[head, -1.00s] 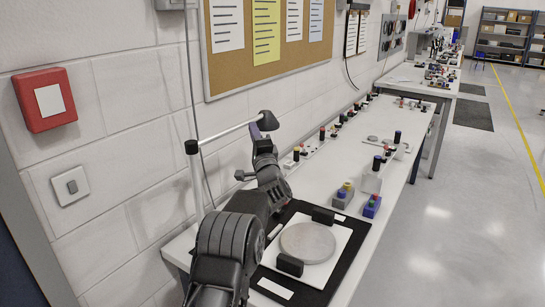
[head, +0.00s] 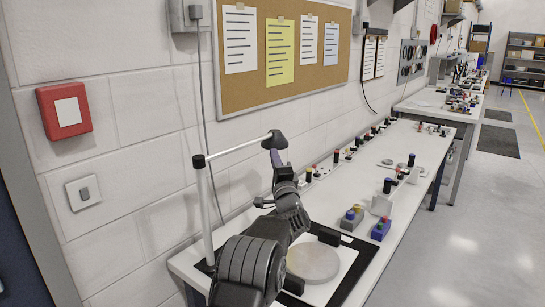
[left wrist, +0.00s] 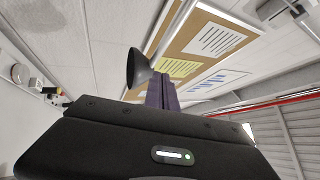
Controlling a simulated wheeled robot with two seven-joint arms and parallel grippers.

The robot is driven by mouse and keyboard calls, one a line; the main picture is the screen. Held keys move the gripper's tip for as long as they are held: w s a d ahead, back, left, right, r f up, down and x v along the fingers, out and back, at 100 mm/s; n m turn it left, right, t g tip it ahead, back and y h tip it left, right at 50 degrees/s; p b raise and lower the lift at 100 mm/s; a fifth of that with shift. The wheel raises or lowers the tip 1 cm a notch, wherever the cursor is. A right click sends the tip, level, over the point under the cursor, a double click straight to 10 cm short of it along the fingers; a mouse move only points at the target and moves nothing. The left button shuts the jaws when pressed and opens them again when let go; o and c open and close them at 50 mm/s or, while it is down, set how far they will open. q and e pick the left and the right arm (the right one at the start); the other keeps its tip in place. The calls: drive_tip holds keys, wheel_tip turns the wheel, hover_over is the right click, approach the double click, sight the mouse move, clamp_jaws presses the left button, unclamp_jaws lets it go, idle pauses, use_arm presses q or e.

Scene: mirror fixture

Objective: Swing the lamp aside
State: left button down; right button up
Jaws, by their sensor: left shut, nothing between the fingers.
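The lamp has an upright pale post (head: 207,210) at the bench's near left end. A thin horizontal arm (head: 236,149) runs from its top to a dark conical lamp head (head: 274,139). My left gripper (head: 275,158) has purple fingers, shut and empty, just below the lamp head in the head view. In the left wrist view the fingers (left wrist: 160,91) point up beside the dark lamp head (left wrist: 138,69), which is to their left. I cannot tell whether they touch. My right gripper is not in view.
A round grey disc (head: 313,262) lies on a white plate between black blocks, on a black mat, partly hidden by my left arm. Blue and grey button boxes (head: 380,229) stand further along the bench. The wall with the corkboard (head: 245,97) is close behind the lamp.

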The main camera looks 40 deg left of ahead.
use_arm(q)
drive_tip(key=d+f+b, duration=0.1)
drive_tip(key=d+f, duration=0.2)
drive_tip(key=d, duration=0.4)
drive_tip(key=shift+s+d+f+b, duration=0.15)
drive_tip(key=shift+d+f+b, duration=0.1)
drive_tip(key=shift+b, duration=0.1)
